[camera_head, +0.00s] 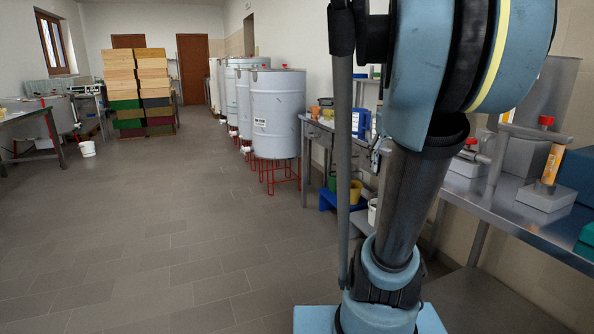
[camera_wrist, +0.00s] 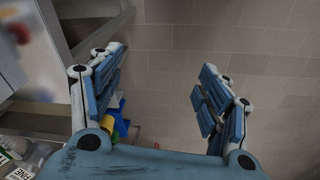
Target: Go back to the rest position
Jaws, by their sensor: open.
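My gripper (camera_wrist: 160,95) shows in the wrist view with its two blue fingers spread wide apart. It is open, and nothing is between the fingers; grey floor tiles show behind them. In the head view my blue and dark arm stands folded upright at the right of the picture, in front of the steel bench (camera_head: 520,215). The gripper itself does not show in the head view.
Steel tanks (camera_head: 277,110) on red stands line the right wall. Stacked wooden and coloured boxes (camera_head: 138,90) stand at the back left. A steel table (camera_head: 30,115) and a white bucket (camera_head: 88,149) are at the left. The tiled floor (camera_head: 160,230) between is clear.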

